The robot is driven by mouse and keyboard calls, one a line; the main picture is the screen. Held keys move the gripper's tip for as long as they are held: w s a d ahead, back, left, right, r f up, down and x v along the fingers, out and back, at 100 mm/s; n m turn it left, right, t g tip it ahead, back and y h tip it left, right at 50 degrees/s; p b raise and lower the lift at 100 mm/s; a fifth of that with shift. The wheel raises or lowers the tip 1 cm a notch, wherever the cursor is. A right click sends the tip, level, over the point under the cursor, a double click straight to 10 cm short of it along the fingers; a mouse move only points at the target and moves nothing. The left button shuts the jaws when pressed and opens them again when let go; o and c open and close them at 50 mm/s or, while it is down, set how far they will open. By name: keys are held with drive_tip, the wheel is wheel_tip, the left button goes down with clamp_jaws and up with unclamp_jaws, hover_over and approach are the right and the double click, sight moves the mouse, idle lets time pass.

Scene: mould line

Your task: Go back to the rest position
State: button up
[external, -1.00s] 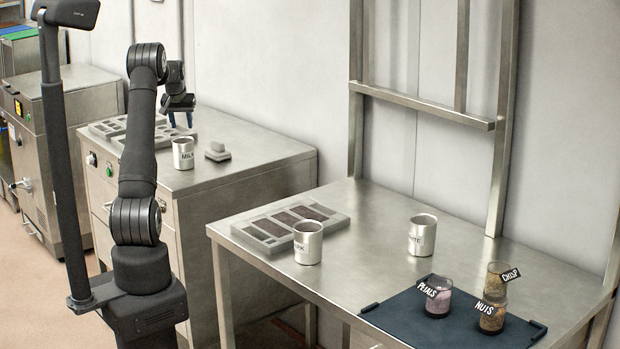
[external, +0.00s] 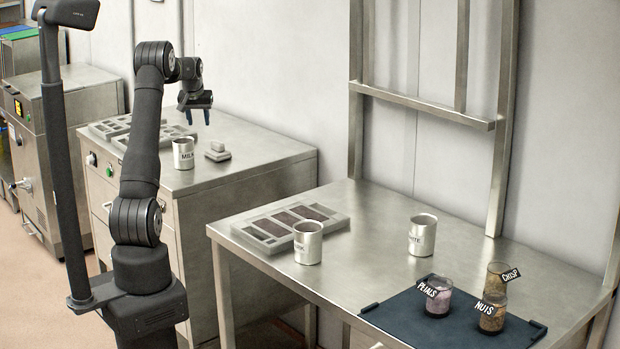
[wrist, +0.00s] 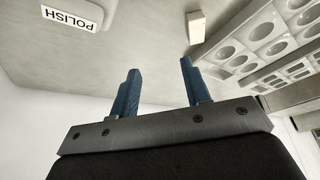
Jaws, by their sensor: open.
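My gripper (external: 198,117) is open and empty. In the external view it hangs above the left steel cabinet (external: 240,166), its blue fingers pointing down. In the wrist view the two blue fingers (wrist: 158,90) stand apart with nothing between them. I cannot tell its exact height above the cabinet top.
The wrist view shows a POLISH label (wrist: 70,17). The right table holds a filled mould (external: 290,226), two steel cups (external: 308,243) and labelled jars on a dark mat (external: 395,318).

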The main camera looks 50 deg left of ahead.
drive_tip(key=w+d+m+h, duration=0.1)
drive_tip(key=w+d+m, duration=0.3)
drive_tip(key=d, duration=0.8)
drive_tip(key=w+d+r+m+t+h, duration=0.1)
drive_tip(key=w+d+m, duration=0.1)
drive_tip(key=w+d, duration=0.65)
drive_tip(key=w+d+m+h, duration=0.1)
drive_tip(key=w+d+m, duration=0.15)
drive_tip(key=d, duration=1.15)
drive_tip(key=s+d+f+m+h, duration=0.1)
drive_tip(key=d+m, duration=0.8)
drive_tip(key=d, duration=2.4)
drive_tip(key=shift+s+g+h, duration=0.4)
drive_tip(key=shift+s+h, duration=0.6)
drive_tip(key=shift+h, duration=0.2)
drive_tip(key=w+a+n+y, duration=0.1)
drive_tip(key=w+a+n, duration=0.1)
drive_tip(key=a, duration=0.9)
drive_tip(key=w+a+n+y, duration=0.1)
drive_tip(key=a+n, duration=0.3)
drive_tip(key=a, duration=0.7)
drive_tip(key=shift+w+r+t, duration=0.35)
drive_tip(key=shift+r+t, duration=0.05)
drive_tip(key=shift+d, duration=0.15)
